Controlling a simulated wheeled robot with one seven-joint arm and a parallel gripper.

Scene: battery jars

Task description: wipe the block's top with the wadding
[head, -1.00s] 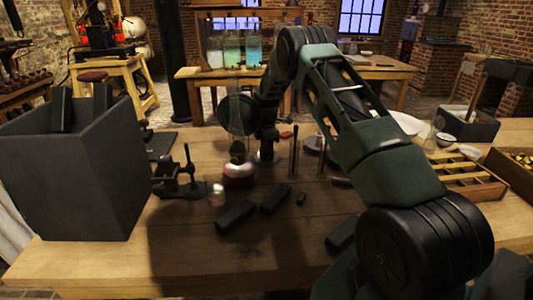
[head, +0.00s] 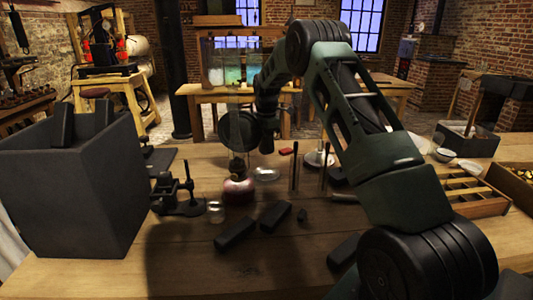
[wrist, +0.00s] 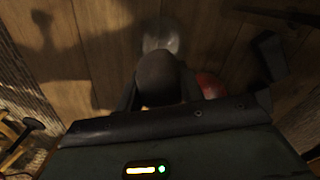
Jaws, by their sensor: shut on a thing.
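My gripper (wrist: 158,95) is shut on a rounded, dull grey-brown lump, which looks like the wadding (wrist: 160,75). In the head view my gripper (head: 267,146) hangs above the table behind the oil lamp, and the lump cannot be made out there. A pale round dish (head: 266,174) lies below it; it also shows in the wrist view (wrist: 161,38), beyond the lump. Two dark oblong blocks (head: 235,233) (head: 276,216) lie nearer the front, apart from my gripper. Which block the task means cannot be told.
The red-based lamp (head: 238,187) with its tall glass stands close to my gripper. A black stand (head: 178,195), a small jar (head: 216,211) and upright rods (head: 295,165) are near. A large grey bin (head: 75,195) fills the left.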

